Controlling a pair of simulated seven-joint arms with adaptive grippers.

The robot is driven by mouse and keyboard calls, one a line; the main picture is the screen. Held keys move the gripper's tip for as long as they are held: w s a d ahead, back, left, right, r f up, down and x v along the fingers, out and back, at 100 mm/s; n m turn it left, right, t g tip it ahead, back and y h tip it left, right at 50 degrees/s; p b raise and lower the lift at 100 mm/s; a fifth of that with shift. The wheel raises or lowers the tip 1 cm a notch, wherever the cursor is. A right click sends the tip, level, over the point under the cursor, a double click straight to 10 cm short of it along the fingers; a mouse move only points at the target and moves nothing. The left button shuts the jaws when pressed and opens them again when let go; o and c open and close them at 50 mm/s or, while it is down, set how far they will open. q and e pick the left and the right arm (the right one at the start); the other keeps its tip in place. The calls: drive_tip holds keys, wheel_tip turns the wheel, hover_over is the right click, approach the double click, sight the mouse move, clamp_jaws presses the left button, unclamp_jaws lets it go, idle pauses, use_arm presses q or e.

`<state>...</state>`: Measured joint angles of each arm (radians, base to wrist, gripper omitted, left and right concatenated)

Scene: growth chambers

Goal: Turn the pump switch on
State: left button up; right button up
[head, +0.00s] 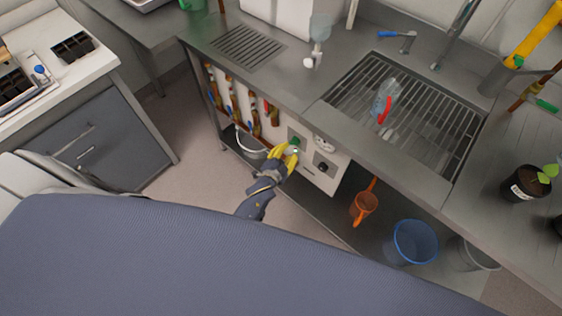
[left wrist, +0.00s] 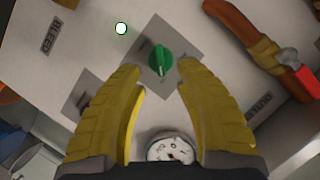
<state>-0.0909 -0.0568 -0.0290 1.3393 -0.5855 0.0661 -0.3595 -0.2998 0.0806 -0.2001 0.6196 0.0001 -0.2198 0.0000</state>
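The pump panel (head: 313,180) is a white board under the sink bench. A green rotary knob (head: 294,141) sits on a grey plate on it; in the left wrist view the green knob (left wrist: 160,60) stands just beyond and between the fingertips. Which knob is the pump switch I cannot read. My left gripper (head: 291,152), with yellow fingers, is at the panel in front of the knob. In the left wrist view its fingers (left wrist: 161,68) are apart, with a gap on each side of the knob. My right gripper is not in view.
A round gauge (left wrist: 170,147) and a small round lamp (left wrist: 121,28) are on the panel. A dark knob (head: 322,168) sits below the gauge. Pipes with orange and red fittings (left wrist: 262,50) run alongside.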

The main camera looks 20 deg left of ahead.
use_arm(q)
drive_tip(key=v, duration=0.7)
idle(0.5)
drive_tip(key=s+f+n+g, duration=0.2)
drive_tip(key=s+f+g, duration=0.2)
drive_tip(key=s+f, duration=0.65)
drive_tip(key=s+f+n+g, duration=0.3)
drive_tip(key=s+f, duration=0.4)
drive_tip(key=f, duration=0.7)
drive_tip(key=s+a+f+g, duration=0.2)
drive_tip(key=s+f, duration=0.2)
drive_tip(key=s, duration=0.5)
drive_tip(key=s+a+f+n+g, duration=0.1)
drive_tip(key=s+f, duration=0.3)
drive_tip(key=s, duration=0.5)
drive_tip(key=s+a+f+g+y, duration=0.1)
drive_tip(key=s+a+f+g, duration=0.2)
drive_tip(key=s, duration=0.7)
drive_tip(key=shift+a+f+n+g, duration=0.3)
drive_tip(key=shift+a+f+n, duration=0.1)
drive_tip(key=shift+f, duration=0.35)
